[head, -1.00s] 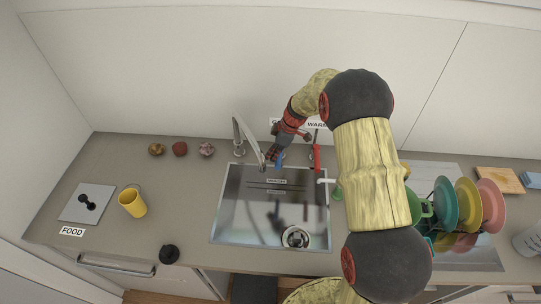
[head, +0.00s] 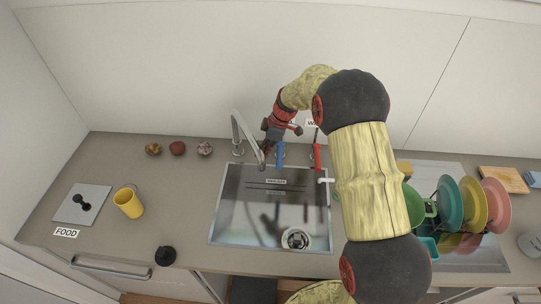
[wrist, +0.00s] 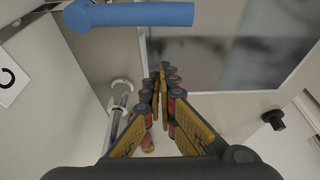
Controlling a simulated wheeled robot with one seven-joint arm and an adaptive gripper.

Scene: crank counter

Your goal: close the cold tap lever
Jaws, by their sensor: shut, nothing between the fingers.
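The blue cold tap lever (head: 280,155) stands at the back edge of the sink, behind its rim. It also crosses the top of the wrist view (wrist: 140,15) as a blue bar with a round end. My gripper (head: 266,150) is just left of the lever in the head view, pointing down near the chrome faucet (head: 238,135). In the wrist view my gripper (wrist: 165,75) has its fingertips together with nothing between them. The blue bar lies apart from the fingertips in that picture. Whether any part of the hand touches the lever cannot be told.
The red lever (head: 317,157) stands right of the blue one. The sink (head: 245,215) lies in front. A yellow mug (head: 128,203) and several small round foods (head: 178,148) are left. Plates in a rack (head: 470,205) are right. The faucet is close to my fingers (wrist: 118,100).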

